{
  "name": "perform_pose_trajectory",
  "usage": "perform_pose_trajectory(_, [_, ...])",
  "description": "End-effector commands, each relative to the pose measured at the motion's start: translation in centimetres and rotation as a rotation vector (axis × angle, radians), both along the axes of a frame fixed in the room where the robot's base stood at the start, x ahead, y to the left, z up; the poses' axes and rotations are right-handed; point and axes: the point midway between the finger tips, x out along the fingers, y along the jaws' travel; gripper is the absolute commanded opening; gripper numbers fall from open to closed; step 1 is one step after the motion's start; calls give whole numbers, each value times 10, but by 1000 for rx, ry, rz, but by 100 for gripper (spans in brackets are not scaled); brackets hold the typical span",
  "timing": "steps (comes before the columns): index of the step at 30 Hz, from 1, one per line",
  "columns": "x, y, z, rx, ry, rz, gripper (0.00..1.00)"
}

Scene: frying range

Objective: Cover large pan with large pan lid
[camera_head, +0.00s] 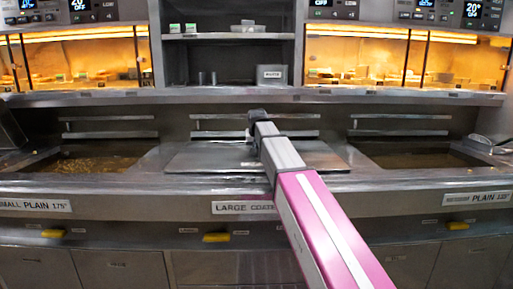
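The middle station of the range carries a label beginning "LARGE" (240,207). A flat grey metal panel, which looks like the large pan lid (205,158), lies over this station. Little or nothing of the large pan's inside shows beneath it. My arm reaches forward from the lower right across the panel and hides part of it. My gripper (258,118) is at the back of the middle station, near the rail behind the panel. It is small and dark; its fingers cannot be made out, and I cannot tell whether it touches anything.
The left pan (90,163) is uncovered and holds pieces in oil. The right pan (420,158) is uncovered with brown liquid. A shelf with small containers (271,75) stands behind, between lit warming cabinets. Yellow handles (216,238) stick out along the front.

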Motion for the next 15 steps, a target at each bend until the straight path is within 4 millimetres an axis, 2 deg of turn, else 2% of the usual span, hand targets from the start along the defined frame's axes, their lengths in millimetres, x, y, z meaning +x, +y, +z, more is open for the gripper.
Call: perform_pose_trajectory(15, [0, 0, -3, 0, -2, 0, 0])
